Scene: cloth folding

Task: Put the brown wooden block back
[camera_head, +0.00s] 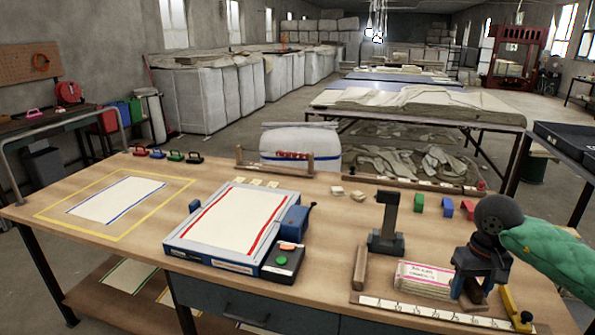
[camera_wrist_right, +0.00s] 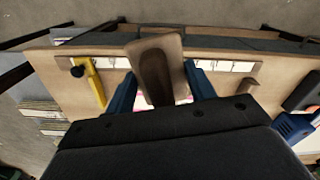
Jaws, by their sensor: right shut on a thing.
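My right gripper (camera_head: 478,278) is low over the right end of the table in the head view. It is shut on a brown wooden block (camera_wrist_right: 157,68), which is between the blue fingers (camera_wrist_right: 157,88) in the right wrist view. In the head view the block (camera_head: 474,297) shows only partly, dark, under the gripper. A small board (camera_head: 375,298) with a strip of white marked tiles (camera_head: 430,311) lies under and in front of it. I cannot tell whether the block touches the board. My left gripper is not in view.
A white packet with a label (camera_head: 424,279) and a brown bar (camera_head: 360,268) lie left of the gripper. A yellow tool (camera_head: 512,306) lies right of it. A dark stand (camera_head: 387,235) rises behind.

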